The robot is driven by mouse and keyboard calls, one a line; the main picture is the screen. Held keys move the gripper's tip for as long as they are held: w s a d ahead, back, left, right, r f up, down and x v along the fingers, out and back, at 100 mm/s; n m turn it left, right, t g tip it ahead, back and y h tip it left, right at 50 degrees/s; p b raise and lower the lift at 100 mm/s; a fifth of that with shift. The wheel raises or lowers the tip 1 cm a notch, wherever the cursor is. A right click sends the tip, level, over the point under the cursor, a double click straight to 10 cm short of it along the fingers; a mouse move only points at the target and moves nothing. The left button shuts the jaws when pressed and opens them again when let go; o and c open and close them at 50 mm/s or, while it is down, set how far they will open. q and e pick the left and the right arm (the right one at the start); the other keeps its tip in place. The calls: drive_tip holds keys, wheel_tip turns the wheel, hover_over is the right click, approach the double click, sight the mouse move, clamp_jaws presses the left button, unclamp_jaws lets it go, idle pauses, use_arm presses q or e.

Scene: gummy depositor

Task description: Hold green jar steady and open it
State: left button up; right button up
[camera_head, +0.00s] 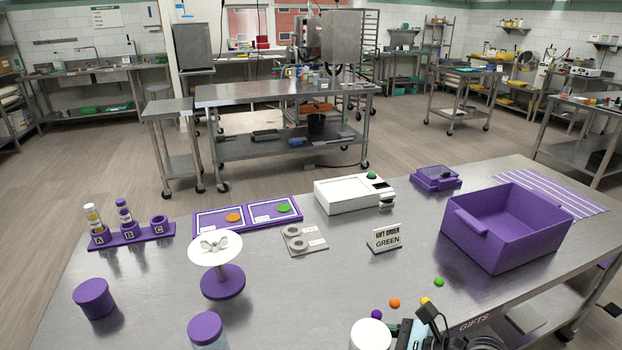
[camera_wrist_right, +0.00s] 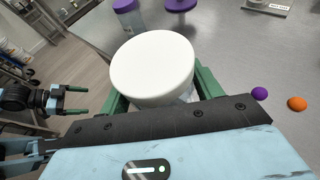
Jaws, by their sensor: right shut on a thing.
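A jar with a wide white lid (camera_wrist_right: 153,68) stands between the green fingers of my right gripper (camera_wrist_right: 155,95) in the right wrist view. The gripper is shut on the jar's body below the lid. The lid is on; little of the body shows, and I see no green in it. In the head view the white lid (camera_head: 371,334) is at the bottom edge, beside my right gripper (camera_head: 396,332). My left gripper (camera_wrist_right: 76,100) shows at the left of the right wrist view, with its two green fingers apart, empty and clear of the jar.
A purple-lidded jar (camera_head: 206,330) and a purple cylinder (camera_head: 94,298) stand left. Purple, orange, yellow and green balls (camera_head: 439,282) lie near the right gripper. A purple bin (camera_head: 470,250) is at right. A "GIFT ORDER GREEN" sign (camera_head: 385,238) stands mid-table. Bare steel lies between.

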drive_tip(key=shift+m+t+h, duration=0.5)
drive_tip(key=shift+m+t, duration=0.2)
drive_tip(key=shift+t, duration=0.1)
drive_tip(key=d+r, duration=0.3)
drive_tip(key=s+d+r, duration=0.1)
drive_tip(key=d+r, duration=0.2)
drive_tip(key=s+d+r+p, duration=0.1)
drive_tip(key=d+r, duration=0.1)
drive_tip(key=d, duration=0.2)
drive_tip(key=shift+r, duration=0.4)
drive_tip(key=shift+d+r, duration=0.25)
drive_tip(key=shift+r, duration=0.05)
use_arm(q)
drive_tip(key=shift+w+r, duration=0.55)
drive_tip(key=shift+r, duration=0.2)
drive_tip(key=shift+a, duration=0.1)
use_arm(e)
drive_tip(key=w+a+f+n+g+y, duration=0.2)
drive_tip(key=a+n+g, duration=0.6)
drive_tip(key=a, duration=0.7)
drive_tip(key=shift+a+g, duration=0.4)
drive_tip(key=shift+g, duration=0.1)
